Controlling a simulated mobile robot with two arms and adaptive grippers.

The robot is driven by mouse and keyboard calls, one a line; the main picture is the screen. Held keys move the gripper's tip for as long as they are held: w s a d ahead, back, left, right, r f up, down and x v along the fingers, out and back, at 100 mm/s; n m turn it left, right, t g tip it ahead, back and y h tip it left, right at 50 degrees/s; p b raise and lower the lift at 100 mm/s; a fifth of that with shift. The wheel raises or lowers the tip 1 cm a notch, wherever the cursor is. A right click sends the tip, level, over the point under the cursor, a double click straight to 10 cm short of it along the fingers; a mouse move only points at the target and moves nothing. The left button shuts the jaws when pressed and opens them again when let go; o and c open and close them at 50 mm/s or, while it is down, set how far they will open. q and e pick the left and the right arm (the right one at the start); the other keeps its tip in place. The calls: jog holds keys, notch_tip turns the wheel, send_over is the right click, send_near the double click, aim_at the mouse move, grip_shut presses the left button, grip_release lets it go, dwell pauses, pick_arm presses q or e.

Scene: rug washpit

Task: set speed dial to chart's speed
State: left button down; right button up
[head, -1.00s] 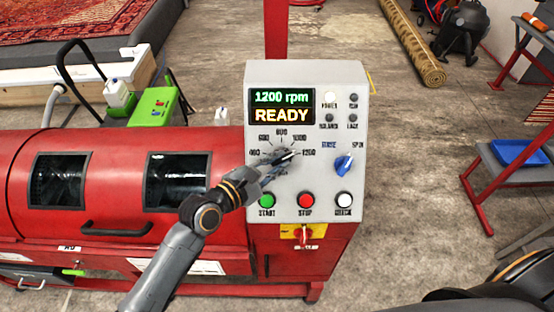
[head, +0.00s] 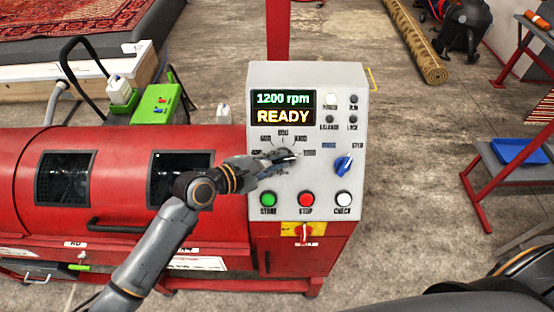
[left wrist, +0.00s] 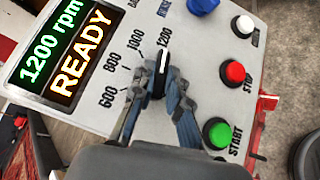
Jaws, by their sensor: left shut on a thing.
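The speed dial (left wrist: 161,68) is a dark knob with a white pointer line, seen in the left wrist view on the grey control panel (head: 257,185). Its pointer is toward the 1200 mark. My left gripper (head: 282,157) is shut on the dial, one finger on each side; it also shows in the left wrist view (left wrist: 154,92). In the head view it mostly hides the dial. The display (head: 283,107) reads 1200 rpm and READY. I cannot make out a speed chart. My right gripper is not in view.
A blue selector knob (head: 343,164) sits right of the dial. Below are the green start button (head: 268,199), red stop button (head: 306,199) and white check button (head: 343,198). A red drum machine (head: 120,190) stands left, and a blue tray (head: 519,151) on a stand right.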

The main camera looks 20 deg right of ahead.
pick_arm(q)
jog(key=c, duration=1.3)
grip_release()
jog(key=v, duration=1.2)
jog(key=shift+f, duration=0.1)
